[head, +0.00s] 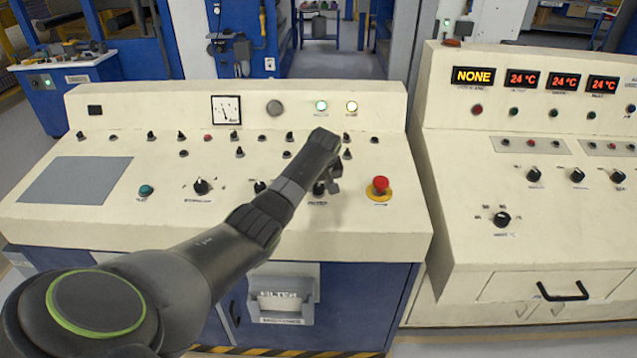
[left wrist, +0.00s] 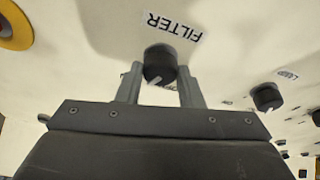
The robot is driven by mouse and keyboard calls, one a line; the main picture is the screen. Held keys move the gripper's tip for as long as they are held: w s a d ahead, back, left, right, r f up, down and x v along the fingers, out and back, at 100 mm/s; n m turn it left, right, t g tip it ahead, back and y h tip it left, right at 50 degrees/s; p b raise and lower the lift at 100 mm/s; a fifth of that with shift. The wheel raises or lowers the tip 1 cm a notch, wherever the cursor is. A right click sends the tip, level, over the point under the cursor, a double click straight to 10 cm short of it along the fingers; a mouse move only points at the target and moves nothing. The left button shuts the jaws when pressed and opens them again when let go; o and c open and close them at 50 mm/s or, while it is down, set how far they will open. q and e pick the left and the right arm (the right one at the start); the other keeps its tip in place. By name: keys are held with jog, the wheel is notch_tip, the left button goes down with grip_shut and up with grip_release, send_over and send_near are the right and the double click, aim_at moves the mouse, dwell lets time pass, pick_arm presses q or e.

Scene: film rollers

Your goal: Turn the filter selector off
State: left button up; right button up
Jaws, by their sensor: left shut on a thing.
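The filter selector (head: 319,188) is a black round knob on the sloping cream panel, left of the red stop button. It also shows in the left wrist view (left wrist: 158,62), with a white pointer line and a FILTER label (left wrist: 174,25) beside it. My left gripper (head: 331,181) is at this knob, with one grey finger on each side, shut on it. In the left wrist view the pointer line slants toward the lower left. My left arm crosses the panel and hides part of it. My right gripper is not in view.
A red stop button on a yellow ring (head: 380,187) sits close on the right. Another black knob (head: 260,186) is to the left, by my arm. Small toggles line the panel's upper part. A second cream console (head: 540,210) stands at the right.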

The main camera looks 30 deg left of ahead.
pick_arm(q)
jog(key=n, duration=0.2)
jog(key=shift+r+n+g+y+p, duration=0.1)
jog(key=shift+n+g+y+p, duration=0.2)
jog(key=shift+p, duration=0.1)
jog(key=n, duration=0.2)
jog(key=shift+w+n+g, duration=0.1)
jog(key=shift+n+g, duration=0.3)
jog(key=n+b, duration=0.2)
jog(key=n, duration=0.1)
jog(key=shift+f+g, duration=0.2)
jog(key=shift+g, duration=0.2)
jog(key=shift+w+r+n+g+b, duration=0.1)
jog(key=shift+n+g+b, duration=0.2)
jog(key=shift+n+b, duration=0.85)
jog(key=o, duration=1)
jog(key=shift+c, duration=0.2)
